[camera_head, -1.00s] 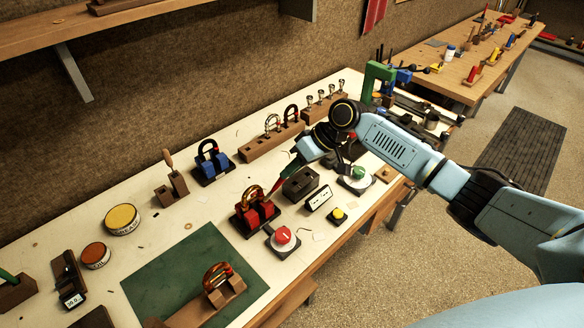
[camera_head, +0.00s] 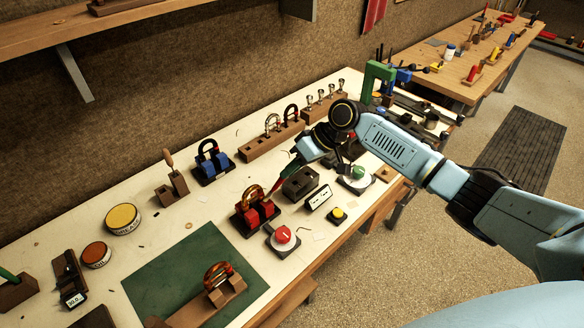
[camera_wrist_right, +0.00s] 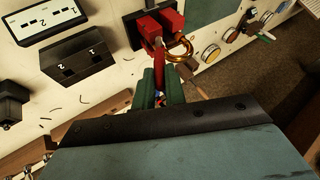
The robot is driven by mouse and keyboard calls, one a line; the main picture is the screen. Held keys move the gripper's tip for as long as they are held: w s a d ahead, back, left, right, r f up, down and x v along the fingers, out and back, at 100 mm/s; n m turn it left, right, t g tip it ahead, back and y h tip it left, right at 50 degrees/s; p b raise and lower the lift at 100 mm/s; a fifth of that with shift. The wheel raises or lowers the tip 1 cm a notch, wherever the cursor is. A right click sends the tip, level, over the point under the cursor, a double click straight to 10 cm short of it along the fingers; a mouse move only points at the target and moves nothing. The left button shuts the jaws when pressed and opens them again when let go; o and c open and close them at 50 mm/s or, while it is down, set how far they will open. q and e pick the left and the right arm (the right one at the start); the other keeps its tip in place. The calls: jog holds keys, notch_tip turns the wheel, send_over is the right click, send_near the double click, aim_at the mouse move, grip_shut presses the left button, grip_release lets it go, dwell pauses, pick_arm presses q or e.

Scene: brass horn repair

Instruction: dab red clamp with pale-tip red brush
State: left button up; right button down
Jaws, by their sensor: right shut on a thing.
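The red clamp (camera_head: 252,217) sits on a dark base on the bench, with a copper-coloured ring standing in it. It also shows at the top of the right wrist view (camera_wrist_right: 172,21). My right gripper (camera_head: 297,162) is just beyond the clamp, to its upper right, shut on a red brush (camera_head: 279,180). In the right wrist view, the brush's red handle (camera_wrist_right: 158,62) runs from between the green fingers toward the clamp. My left gripper is not in view.
A dark slotted block (camera_head: 300,184) and a white numbered panel (camera_head: 319,198) stand right of the clamp. A red-knobbed dial (camera_head: 283,237) is in front of it. A blue clamp (camera_head: 211,163) stands behind left. A green mat (camera_head: 165,275) lies front left.

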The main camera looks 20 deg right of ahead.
jog(key=shift+r+p, duration=3.3)
jog(key=shift+r, duration=0.2)
jog(key=shift+f, duration=0.1)
